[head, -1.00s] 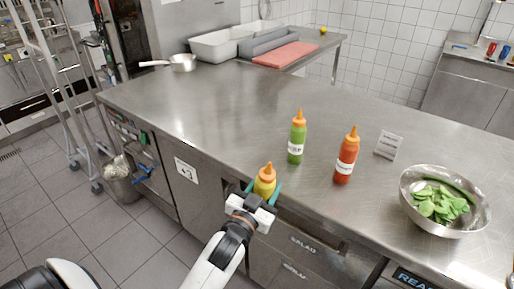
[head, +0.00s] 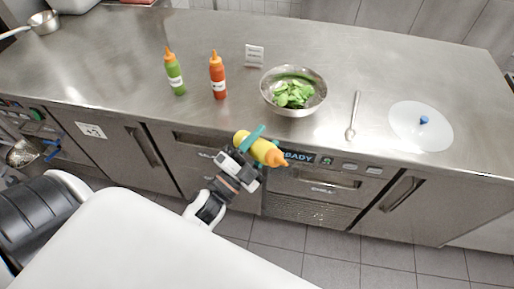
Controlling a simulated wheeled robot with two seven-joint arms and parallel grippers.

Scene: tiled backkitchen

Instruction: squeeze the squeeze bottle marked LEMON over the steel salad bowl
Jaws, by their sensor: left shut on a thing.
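My left gripper (head: 250,149) is shut on a yellow squeeze bottle (head: 264,151) with an orange nozzle. The bottle is tipped over, its nozzle pointing right and slightly down. It appears in front of the counter's front edge, below the bowl in the picture. No marking shows on its visible side. The steel salad bowl (head: 313,104) stands upright on the counter with green leaves in it. A green squeeze bottle (head: 176,76) and a red squeeze bottle (head: 218,78) stand upright left of the bowl; their labels are too small to read. My right gripper is not in view.
A small white card (head: 254,56) stands behind the bottles. A pan (head: 43,23) is at the far left.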

